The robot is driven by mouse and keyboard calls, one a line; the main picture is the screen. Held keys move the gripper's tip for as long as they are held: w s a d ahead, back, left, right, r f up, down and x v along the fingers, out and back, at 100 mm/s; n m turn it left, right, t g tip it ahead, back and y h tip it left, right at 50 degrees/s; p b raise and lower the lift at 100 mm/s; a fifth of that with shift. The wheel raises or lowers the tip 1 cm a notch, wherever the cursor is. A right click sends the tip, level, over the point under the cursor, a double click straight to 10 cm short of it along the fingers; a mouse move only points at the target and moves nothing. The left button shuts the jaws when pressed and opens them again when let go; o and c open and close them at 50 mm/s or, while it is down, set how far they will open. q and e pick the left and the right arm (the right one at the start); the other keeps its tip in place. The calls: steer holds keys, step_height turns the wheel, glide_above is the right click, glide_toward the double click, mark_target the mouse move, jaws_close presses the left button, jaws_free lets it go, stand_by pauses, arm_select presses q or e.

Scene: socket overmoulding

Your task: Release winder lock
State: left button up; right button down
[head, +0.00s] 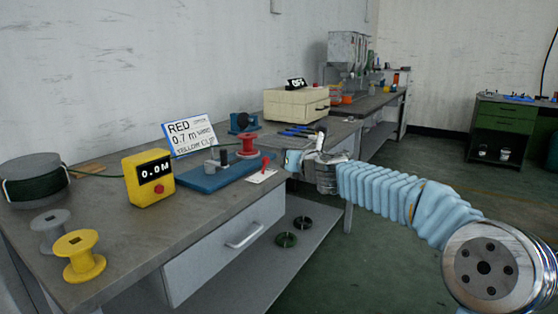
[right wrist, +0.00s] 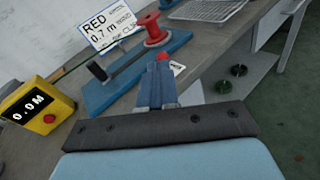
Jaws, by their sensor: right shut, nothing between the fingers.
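The winder is a blue base (head: 215,172) on the bench, with a red spool (head: 248,146) at its right end. A small red knob (head: 265,162), perhaps the lock, stands at that end. In the right wrist view the red knob (right wrist: 162,57) shows just beyond my fingertips, below the red spool (right wrist: 154,32); whether they touch is unclear. My right gripper (head: 292,160) is shut and empty, to the right of the knob in the head view; its blue fingers (right wrist: 157,75) show together in the wrist view. My left gripper is not in view.
A yellow counter (head: 149,178) reading 0.0 M stands left of the winder, beside a dark cable coil (head: 35,182). Yellow (head: 79,256) and grey (head: 50,230) spools stand at the front left. A sign (head: 188,137) stands behind the winder. A beige box (head: 296,104) is farther back.

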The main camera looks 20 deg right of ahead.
steer(key=shift+s+d+r, duration=0.15)
steer(key=shift+s+r, duration=0.15)
steer(key=shift+s, duration=0.35)
steer(key=shift+s+d+r, duration=0.15)
steer(key=shift+s+r, duration=0.1)
steer(key=shift+s, duration=0.35)
steer(key=s+a+f+n+g, duration=0.3)
steer(key=f+n, duration=0.3)
steer(key=f, duration=0.8)
steer(key=s+a+f+n+g+y, duration=0.15)
steer(key=a+f+n+g, duration=0.35)
steer(key=f, duration=0.9)
steer(key=s+a+f+n, duration=0.25)
steer(key=f+n, duration=0.45)
steer(key=f, duration=0.7)
steer(key=s+a+f+n+g, duration=0.2)
steer(key=s+f+n, duration=0.4)
steer(key=s, duration=0.3)
steer(key=s+a+f+n+g+y, duration=0.1)
steer(key=s+a+f+n+g, duration=0.2)
steer(key=s+f+n, duration=0.3)
steer(key=s+a+f+n+g, duration=0.2)
steer(key=s+f+n, duration=0.3)
steer(key=s, duration=0.9)
steer(key=shift+s+a+f+n+g, duration=0.15)
steer(key=shift+a+f+n+g, duration=0.35)
steer(key=shift+f, duration=0.35)
